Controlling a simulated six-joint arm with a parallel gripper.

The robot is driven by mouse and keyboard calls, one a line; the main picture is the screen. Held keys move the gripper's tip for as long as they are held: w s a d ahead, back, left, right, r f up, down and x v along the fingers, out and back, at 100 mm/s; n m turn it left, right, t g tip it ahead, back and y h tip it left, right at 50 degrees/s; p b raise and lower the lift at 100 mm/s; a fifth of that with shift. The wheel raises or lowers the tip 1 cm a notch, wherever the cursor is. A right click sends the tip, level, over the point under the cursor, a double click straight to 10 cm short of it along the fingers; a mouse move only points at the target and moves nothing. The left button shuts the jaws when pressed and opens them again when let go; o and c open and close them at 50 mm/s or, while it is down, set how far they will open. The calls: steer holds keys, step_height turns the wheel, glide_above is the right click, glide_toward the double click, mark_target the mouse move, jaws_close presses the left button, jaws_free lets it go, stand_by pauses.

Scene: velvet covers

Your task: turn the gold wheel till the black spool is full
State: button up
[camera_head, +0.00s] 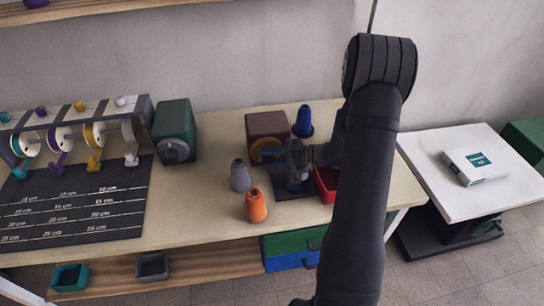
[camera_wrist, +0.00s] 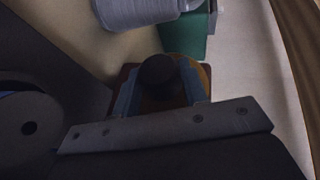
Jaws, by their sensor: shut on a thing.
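The gold wheel (camera_head: 262,150) is on the front of a brown box (camera_head: 267,125) on the table. In the wrist view the gold wheel (camera_wrist: 204,76) shows behind a dark round knob (camera_wrist: 160,74). My gripper (camera_head: 290,152) is at the wheel, and its blue fingers (camera_wrist: 160,92) are shut on the knob. A dark spool stands on a black plate (camera_head: 290,192) below my gripper, partly hidden. Its round dark flange with a centre hole seems to show at the left of the wrist view (camera_wrist: 30,125), with a little blue beside it. How full it is cannot be told.
A grey cone (camera_head: 240,176) and an orange cone (camera_head: 256,206) stand left of the plate. A blue cone (camera_head: 303,122) stands behind, a red bin (camera_head: 327,184) to the right. A green box (camera_head: 175,131) and spool rack (camera_head: 75,130) are further left.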

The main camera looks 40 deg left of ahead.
steer(key=o, duration=1)
steer(key=shift+c, duration=0.2)
steer(key=v, duration=1.7)
steer(key=shift+d, duration=0.2)
steer(key=shift+r, duration=0.1)
